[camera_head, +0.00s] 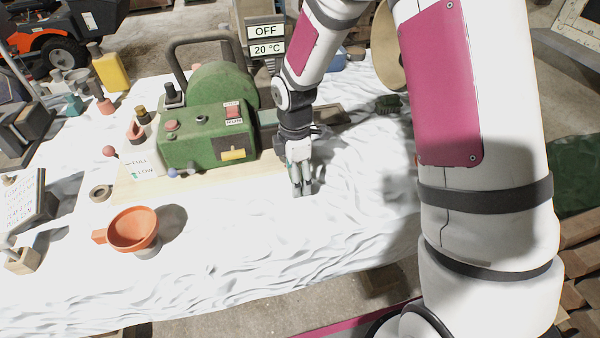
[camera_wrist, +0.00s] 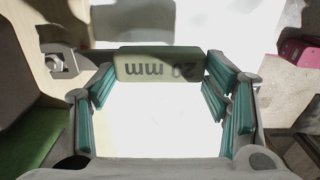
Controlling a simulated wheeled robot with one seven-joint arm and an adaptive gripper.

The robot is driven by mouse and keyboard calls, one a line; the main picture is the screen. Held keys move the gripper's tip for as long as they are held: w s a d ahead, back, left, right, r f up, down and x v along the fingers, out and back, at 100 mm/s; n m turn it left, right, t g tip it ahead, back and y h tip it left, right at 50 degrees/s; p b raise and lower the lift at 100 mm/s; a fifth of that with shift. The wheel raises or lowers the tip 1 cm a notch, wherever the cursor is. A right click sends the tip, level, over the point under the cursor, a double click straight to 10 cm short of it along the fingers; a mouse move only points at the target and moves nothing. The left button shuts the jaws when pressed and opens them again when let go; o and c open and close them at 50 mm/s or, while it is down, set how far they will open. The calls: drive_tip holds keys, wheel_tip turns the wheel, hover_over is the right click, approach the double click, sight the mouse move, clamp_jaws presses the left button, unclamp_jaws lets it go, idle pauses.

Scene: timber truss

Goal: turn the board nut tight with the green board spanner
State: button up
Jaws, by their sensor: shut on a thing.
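My gripper (camera_head: 302,188) is low over the white cloth, just right of the green machine. In the wrist view my gripper (camera_wrist: 160,95) has its teal-padded fingers on either side of a pale green-yellow block (camera_wrist: 160,65), marked "20 mm" upside down, and is shut on it. I cannot tell whether this block is part of the green board spanner. A small grey fitting with a round centre (camera_wrist: 62,63) lies left of the gripper in the wrist view; I cannot tell whether it is the board nut. No nut shows clearly in the head view.
The green machine (camera_head: 205,135) stands on a pale wooden board (camera_head: 130,188), with a sign reading "OFF" and "20 °C" (camera_head: 267,40) behind. An orange funnel (camera_head: 132,230) stands at front left. The white cloth (camera_head: 345,220) is clear in front of my gripper.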

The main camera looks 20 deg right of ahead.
drive_tip(key=shift+a+m, duration=0.25)
drive_tip(key=shift+m, duration=0.05)
drive_tip(key=shift+a, duration=0.1)
drive_tip(key=shift+w+a+m, duration=0.2)
drive_tip(key=shift+a+m, duration=0.85)
drive_tip(key=shift+m, duration=0.15)
drive_tip(key=shift+w+a+m, duration=0.15)
drive_tip(key=shift+a+m, duration=0.2)
drive_tip(key=shift+m, duration=0.05)
drive_tip(key=shift+w+a+m+b, duration=0.3)
drive_tip(key=shift+a+m+b, duration=0.05)
drive_tip(key=shift+a+m, duration=0.45)
